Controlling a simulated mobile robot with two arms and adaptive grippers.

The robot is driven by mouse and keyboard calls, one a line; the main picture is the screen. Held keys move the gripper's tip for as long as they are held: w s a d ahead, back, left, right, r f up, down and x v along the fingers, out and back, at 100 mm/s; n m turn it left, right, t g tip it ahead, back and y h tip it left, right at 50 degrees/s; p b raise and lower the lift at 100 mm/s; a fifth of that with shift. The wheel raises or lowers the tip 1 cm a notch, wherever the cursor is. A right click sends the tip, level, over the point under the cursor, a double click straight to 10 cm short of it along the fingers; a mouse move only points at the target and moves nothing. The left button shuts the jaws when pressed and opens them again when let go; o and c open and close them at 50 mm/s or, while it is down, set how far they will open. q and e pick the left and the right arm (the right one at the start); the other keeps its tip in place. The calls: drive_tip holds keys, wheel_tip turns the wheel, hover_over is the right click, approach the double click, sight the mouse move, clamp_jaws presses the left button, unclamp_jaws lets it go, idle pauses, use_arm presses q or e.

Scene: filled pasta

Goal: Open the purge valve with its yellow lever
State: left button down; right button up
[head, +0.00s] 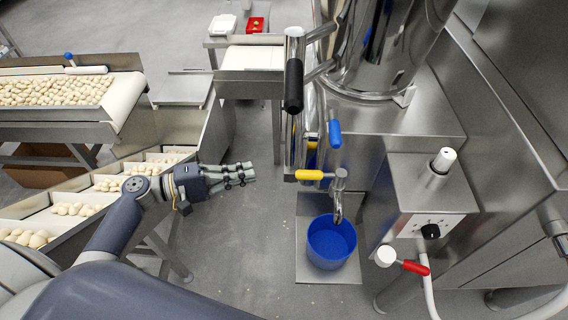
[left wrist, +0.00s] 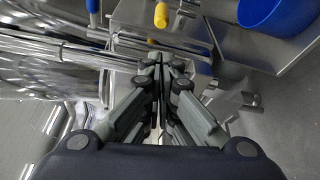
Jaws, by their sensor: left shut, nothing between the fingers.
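The yellow lever (head: 314,174) of the purge valve (head: 339,181) points left, roughly level, above a blue bucket (head: 332,243) in the head view. The valve's spout hangs over the bucket. In the left wrist view the yellow lever (left wrist: 161,15) shows at the top, with the blue bucket (left wrist: 272,14) at the upper right. My left gripper (head: 252,173) is shut and empty, to the left of the lever with a clear gap, its fingers pointing right toward it. In the left wrist view its fingertips (left wrist: 163,62) come together below the lever. My right gripper does not show.
A blue lever (head: 335,133) and a black-gripped handle (head: 293,86) are above the yellow lever. A red lever (head: 415,267) is at the lower right. A conveyor with filled pasta (head: 55,91) and pasta trays (head: 70,209) stand at left. Open floor lies below my gripper.

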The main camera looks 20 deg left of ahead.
use_arm(q)
drive_tip(key=shift+d, duration=0.1)
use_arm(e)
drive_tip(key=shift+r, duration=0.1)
use_arm(q)
drive_tip(key=p+x, duration=0.3)
drive_tip(key=x, duration=0.6)
drive_tip(key=shift+w+d, duration=0.3)
drive_tip(key=shift+d, duration=0.05)
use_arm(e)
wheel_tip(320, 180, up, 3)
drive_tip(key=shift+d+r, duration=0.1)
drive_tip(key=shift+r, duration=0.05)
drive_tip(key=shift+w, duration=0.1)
